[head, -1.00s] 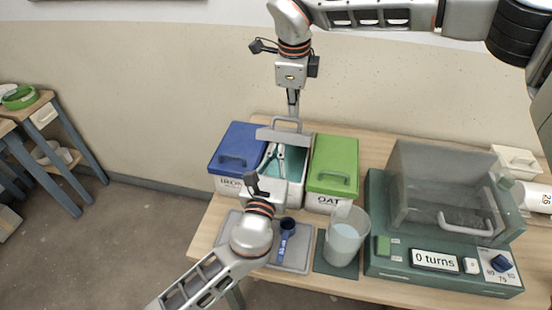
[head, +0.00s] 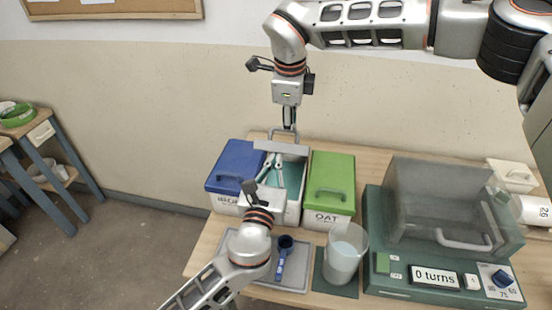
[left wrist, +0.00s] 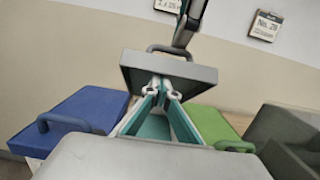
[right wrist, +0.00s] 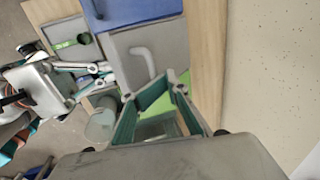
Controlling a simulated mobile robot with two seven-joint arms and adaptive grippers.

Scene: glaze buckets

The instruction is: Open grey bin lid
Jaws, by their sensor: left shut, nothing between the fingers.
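The grey bin (head: 293,208) stands between the blue and green bins. My right gripper (head: 289,125) is above and behind the lid, by the handle. Its fingers (right wrist: 150,88) look apart in the right wrist view, with the handle (right wrist: 145,60) beyond them.
The blue-lidded bin (head: 236,165) and green-lidded bin (head: 331,180) stand close on either side. In front are a grey tray (head: 295,284) with a blue scoop (head: 283,258), and a translucent bucket (head: 344,255). A green machine (head: 440,250) with a clear cover fills the right side.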

